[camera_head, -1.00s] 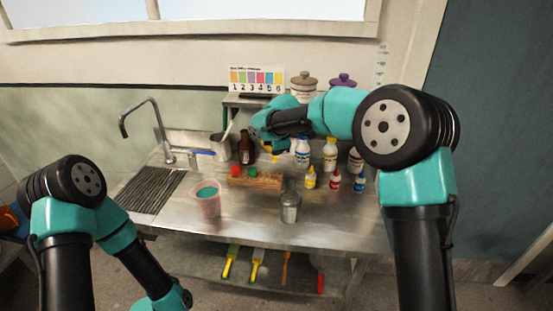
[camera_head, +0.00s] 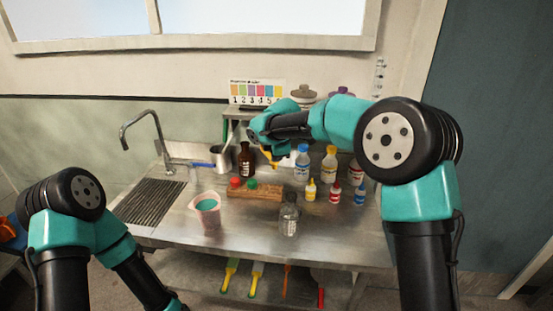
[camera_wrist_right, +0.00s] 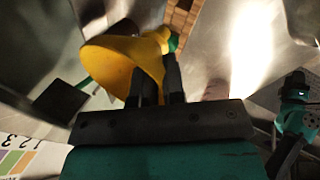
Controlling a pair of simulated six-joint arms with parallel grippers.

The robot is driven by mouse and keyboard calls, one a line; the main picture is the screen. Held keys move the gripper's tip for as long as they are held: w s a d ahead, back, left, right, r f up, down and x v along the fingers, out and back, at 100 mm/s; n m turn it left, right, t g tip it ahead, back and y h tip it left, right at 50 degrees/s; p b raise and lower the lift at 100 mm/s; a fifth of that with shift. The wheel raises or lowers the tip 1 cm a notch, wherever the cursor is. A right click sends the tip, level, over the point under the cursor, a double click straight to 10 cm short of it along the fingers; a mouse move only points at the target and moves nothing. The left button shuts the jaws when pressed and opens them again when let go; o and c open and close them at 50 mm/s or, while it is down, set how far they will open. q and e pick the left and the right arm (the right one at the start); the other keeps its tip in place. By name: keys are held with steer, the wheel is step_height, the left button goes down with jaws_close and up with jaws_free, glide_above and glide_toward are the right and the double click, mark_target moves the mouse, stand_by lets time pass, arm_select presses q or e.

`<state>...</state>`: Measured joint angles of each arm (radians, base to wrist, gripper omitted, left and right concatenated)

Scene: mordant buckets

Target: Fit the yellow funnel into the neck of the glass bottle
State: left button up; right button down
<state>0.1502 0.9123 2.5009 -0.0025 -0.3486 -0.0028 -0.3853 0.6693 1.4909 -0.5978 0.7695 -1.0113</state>
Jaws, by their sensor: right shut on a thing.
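The yellow funnel (camera_wrist_right: 120,62) is held between the fingers of my right gripper (camera_wrist_right: 158,80), with its wide mouth toward the left of the right wrist view. In the head view a small yellow part of the funnel (camera_head: 269,156) shows below my right gripper (camera_head: 262,141), above the back of the steel counter. A clear glass bottle (camera_head: 289,216) stands upright near the counter's front edge, apart from the funnel. A brown bottle (camera_head: 246,161) stands further back, left of the right gripper. My left gripper is out of view below the head picture.
A wooden block (camera_head: 262,193) with red and green pieces lies behind the clear bottle. A pink cup (camera_head: 207,214) of teal liquid is to its left. Several small bottles stand at right, including a yellow one (camera_head: 310,190). A sink (camera_head: 155,201) and tap (camera_head: 158,135) are at left.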

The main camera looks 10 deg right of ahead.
steer(key=shift+r, duration=1.5)
steer(key=shift+s, duration=0.1)
